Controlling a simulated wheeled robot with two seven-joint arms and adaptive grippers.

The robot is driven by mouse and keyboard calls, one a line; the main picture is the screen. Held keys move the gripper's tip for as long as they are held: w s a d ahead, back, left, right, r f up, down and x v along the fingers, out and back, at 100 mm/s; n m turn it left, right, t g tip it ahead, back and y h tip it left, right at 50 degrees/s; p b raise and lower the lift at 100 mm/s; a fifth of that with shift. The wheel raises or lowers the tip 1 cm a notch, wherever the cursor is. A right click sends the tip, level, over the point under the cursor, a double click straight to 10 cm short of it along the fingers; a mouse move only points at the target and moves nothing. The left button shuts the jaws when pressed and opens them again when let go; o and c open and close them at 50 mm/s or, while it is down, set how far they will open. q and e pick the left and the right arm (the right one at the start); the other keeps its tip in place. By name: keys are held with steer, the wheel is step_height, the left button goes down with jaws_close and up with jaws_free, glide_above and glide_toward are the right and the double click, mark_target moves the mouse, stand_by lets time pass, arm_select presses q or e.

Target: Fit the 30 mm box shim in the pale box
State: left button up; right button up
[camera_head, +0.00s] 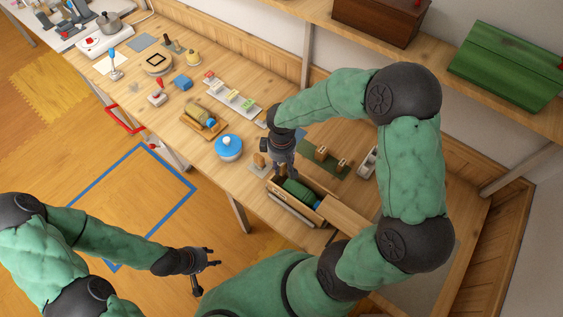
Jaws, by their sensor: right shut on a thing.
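The pale box (325,207) is an open wooden box near the front edge of the bench. A dark green rounded thing (300,191) lies in it. My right gripper (286,172) points down at the box's back left end, with its fingertips close to the rim. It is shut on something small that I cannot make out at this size. I cannot tell whether that thing touches the box. A shim is not clearly visible elsewhere. My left gripper (212,261) is away from the bench, over the floor, with its fingers apart and empty.
A green board (325,163) with upright wooden pieces lies behind the box. A small wooden piece (259,160) stands to its left. A blue-lidded jar (228,147) and a wooden cradle with a jar (203,120) stand further left. A shelf runs behind.

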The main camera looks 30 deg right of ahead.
steer(key=shift+f+b, duration=1.65)
steer(key=shift+f, duration=0.7)
steer(key=shift+s+f, duration=0.15)
steer(key=shift+s, duration=0.05)
